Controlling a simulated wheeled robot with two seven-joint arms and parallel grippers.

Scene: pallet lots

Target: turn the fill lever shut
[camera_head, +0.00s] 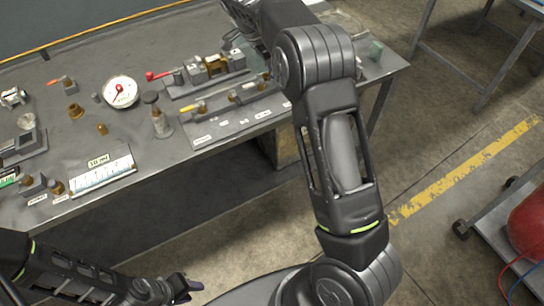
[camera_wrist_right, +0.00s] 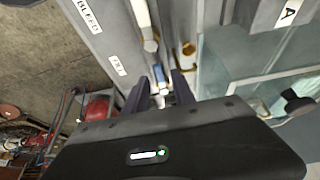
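In the right wrist view, my right gripper (camera_wrist_right: 159,92) points at a lever with a blue grip (camera_wrist_right: 158,75), which sits between its two fingers. The fingers are apart, with visible gaps to the lever. A small label (camera_wrist_right: 117,65), seen upside down and probably reading FILL, lies beside it on the grey plate. In the head view my right arm crosses the bench's right part and hides this lever and the right gripper. My left gripper (camera_head: 190,287) is low in the head view, in front of the bench and away from it; its finger gap is unclear.
The grey bench (camera_head: 140,150) carries a round gauge (camera_head: 120,92), a red-handled valve (camera_head: 160,75), a yellow-handled lever (camera_head: 192,108) and small brass fittings. In the wrist view a clear-walled box (camera_wrist_right: 265,65) stands close right of the gripper. A cart with a red tank (camera_head: 528,228) is at right.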

